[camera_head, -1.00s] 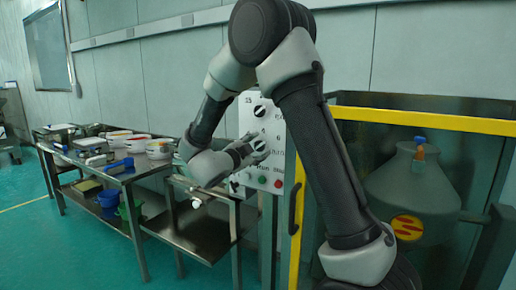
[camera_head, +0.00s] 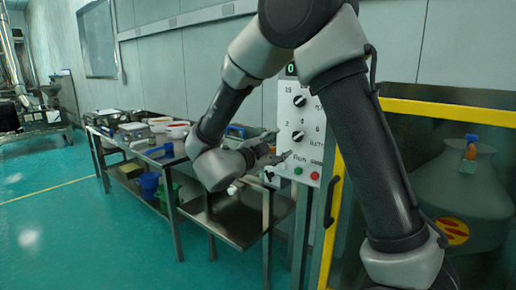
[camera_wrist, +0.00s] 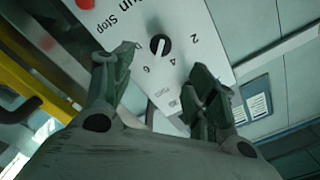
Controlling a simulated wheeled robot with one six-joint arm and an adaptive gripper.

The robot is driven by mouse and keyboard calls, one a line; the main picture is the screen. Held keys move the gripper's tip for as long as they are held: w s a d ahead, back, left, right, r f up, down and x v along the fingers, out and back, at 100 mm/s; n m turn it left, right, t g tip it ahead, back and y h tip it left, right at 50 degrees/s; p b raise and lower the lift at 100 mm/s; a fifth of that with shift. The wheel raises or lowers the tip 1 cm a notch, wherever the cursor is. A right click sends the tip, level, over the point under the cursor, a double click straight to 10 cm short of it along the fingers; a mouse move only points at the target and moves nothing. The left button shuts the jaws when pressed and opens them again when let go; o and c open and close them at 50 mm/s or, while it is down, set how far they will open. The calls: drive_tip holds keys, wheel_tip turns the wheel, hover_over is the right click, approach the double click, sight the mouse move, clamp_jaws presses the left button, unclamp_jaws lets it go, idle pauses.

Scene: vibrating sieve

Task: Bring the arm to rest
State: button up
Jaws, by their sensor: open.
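My arm is raised and bent across the middle of the head view. My gripper (camera_head: 277,148) points right, in front of the lower part of the white control panel (camera_head: 301,125). In the wrist view my gripper (camera_wrist: 160,85) has its two fingers spread apart with nothing between them. The panel also shows there (camera_wrist: 170,50), beyond the fingertips, with a black knob (camera_wrist: 160,44) between them. Whether a fingertip touches the panel cannot be told.
A steel table (camera_head: 150,153) with containers and tools stands at left. A lower steel shelf (camera_head: 235,222) lies below my gripper. A yellow-framed enclosure (camera_head: 450,112) with a grey vessel (camera_head: 465,195) is at right. The green floor at left is clear.

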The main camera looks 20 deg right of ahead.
drive_tip(key=w+a+f+n+t+y, duration=0.2)
drive_tip(key=w+a+f+n+y, duration=0.5)
drive_tip(key=a+f+n+y, duration=0.5)
drive_tip(key=s+a+r+n+g+y, duration=0.2)
drive_tip(key=s+a+n+g+y, duration=0.15)
drive_tip(key=s+a+y, duration=0.2)
drive_tip(key=s+d+r+n+g+y, duration=0.1)
drive_tip(key=s+d+n+g, duration=0.25)
drive_tip(key=s, duration=0.45)
drive_tip(key=s+d+r+n+g, duration=0.1)
drive_tip(key=s+d+n+g, duration=0.15)
drive_tip(key=s+d, duration=0.35)
drive_tip(key=s+d+r+t+h, duration=0.1)
drive_tip(key=s+d+r, duration=0.2)
drive_tip(key=s+d, duration=0.5)
drive_tip(key=s+d+r+h, duration=0.2)
drive_tip(key=s+d+r, duration=0.2)
drive_tip(key=s+d, duration=0.3)
drive_tip(key=shift+s+d+r+t, duration=0.3)
drive_tip(key=shift+s+d+t, duration=0.1)
drive_tip(key=shift+d, duration=0.3)
